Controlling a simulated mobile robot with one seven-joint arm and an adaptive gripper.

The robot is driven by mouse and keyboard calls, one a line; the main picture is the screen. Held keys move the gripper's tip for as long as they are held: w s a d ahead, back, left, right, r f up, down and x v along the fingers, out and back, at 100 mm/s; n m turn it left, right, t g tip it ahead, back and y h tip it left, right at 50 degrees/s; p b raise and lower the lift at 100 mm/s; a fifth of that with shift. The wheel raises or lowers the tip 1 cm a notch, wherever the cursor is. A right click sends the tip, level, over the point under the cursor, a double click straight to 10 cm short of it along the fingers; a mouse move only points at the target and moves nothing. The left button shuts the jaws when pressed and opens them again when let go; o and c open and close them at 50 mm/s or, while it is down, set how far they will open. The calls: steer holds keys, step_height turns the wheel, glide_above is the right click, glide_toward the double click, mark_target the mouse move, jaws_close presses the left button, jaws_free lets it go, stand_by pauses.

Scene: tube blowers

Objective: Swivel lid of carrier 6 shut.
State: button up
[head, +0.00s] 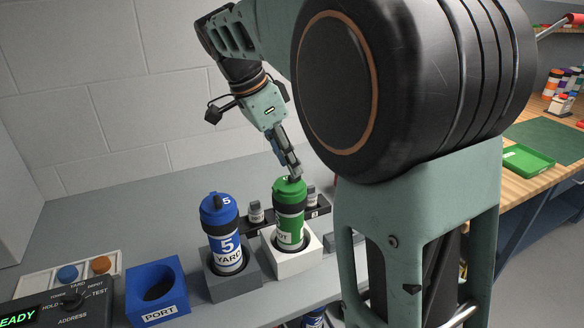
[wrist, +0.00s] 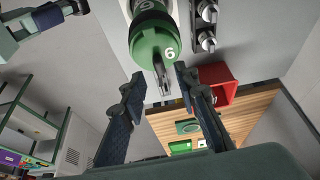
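Carrier 6 (head: 290,222) is a green canister with a dark band, standing upright in a white block holder (head: 298,262). Its green lid (head: 290,185) is at the top; I cannot tell how far it is swivelled. In the wrist view the green end marked 6 (wrist: 152,38) is near the top centre, with a grey metal piece (wrist: 160,72) sticking out toward my gripper. My gripper (head: 294,172) is just above the lid in the head view. In the wrist view my gripper (wrist: 159,74) has its two fingers apart around that piece; contact is unclear.
Blue carrier 5 (head: 224,245) stands in a grey holder to the left. A blue PORT block (head: 158,292) and a control box (head: 70,305) lie further left. A dark rail with small grey fittings (head: 256,212) is behind. A red box (wrist: 217,80) shows in the wrist view.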

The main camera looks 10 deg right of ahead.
steer(key=v, duration=0.9)
